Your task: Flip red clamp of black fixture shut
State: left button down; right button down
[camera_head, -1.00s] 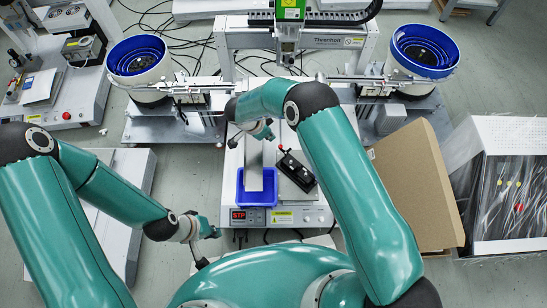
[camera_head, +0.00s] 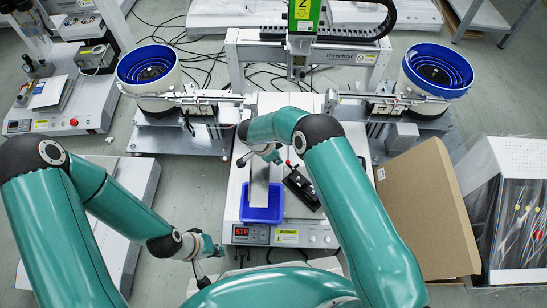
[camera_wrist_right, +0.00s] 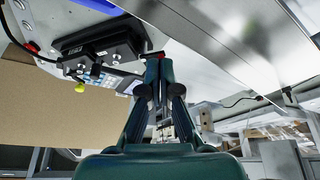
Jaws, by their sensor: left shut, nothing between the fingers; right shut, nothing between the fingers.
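The black fixture (camera_head: 301,188) lies on the machine's white base, right of the blue tray. Its red clamp tip (camera_head: 289,163) shows at its far end. My left gripper (camera_head: 213,250) is shut and empty at the lower left, away from the fixture. My right forearm passes close beside the fixture.
The blue tray (camera_head: 262,214) and a grey plate (camera_head: 259,190) lie left of the fixture. The gantry screwdriver (camera_head: 300,50) stands behind. A cardboard box (camera_head: 425,210) is at right. Bowl feeders (camera_head: 148,72) (camera_head: 436,68) flank the gantry.

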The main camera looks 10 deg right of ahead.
jog(key=b+x, duration=0.1)
jog(key=x, duration=0.3)
jog(key=shift+f, duration=0.1)
jog(key=shift+d, duration=0.2)
